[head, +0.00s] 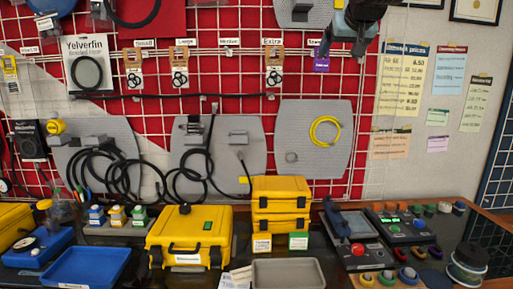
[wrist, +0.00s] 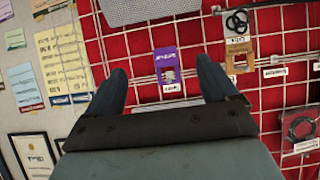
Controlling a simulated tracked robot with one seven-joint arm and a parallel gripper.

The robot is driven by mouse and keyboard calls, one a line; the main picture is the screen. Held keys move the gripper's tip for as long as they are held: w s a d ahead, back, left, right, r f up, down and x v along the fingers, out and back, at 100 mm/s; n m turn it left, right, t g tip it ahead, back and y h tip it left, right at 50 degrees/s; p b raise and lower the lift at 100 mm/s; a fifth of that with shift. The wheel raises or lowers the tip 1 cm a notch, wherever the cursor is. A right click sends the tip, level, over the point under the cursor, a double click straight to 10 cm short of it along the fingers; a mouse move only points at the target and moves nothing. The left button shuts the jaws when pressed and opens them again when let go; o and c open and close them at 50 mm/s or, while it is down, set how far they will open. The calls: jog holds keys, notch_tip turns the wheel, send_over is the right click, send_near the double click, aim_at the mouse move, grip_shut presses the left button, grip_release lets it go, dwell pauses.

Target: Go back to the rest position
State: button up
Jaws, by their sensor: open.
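My gripper (head: 347,42) is at the top right of the head view, raised in front of the red panel and wire grid. In the wrist view my gripper (wrist: 164,72) shows two dark fingers spread apart, with nothing between them but the background. A purple card (wrist: 167,65) hangs on the grid behind the gap. It also shows in the head view (head: 321,62), just below and left of my gripper. Whether the fingers touch anything behind them is hard to tell, but no object is held.
The wire grid holds grey boards (head: 315,140) with hoses and packaged seals. Below, the bench carries a yellow case (head: 190,236), stacked yellow boxes (head: 280,205), a blue tray (head: 86,268), a grey tray (head: 288,273) and control panels (head: 396,225). Price sheets (head: 405,80) hang at right.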

jog(key=s+f+g, duration=0.6)
jog(key=s+f, duration=2.1)
jog(key=f, duration=0.4)
jog(key=shift+a, duration=0.15)
jog(key=shift+s, duration=0.1)
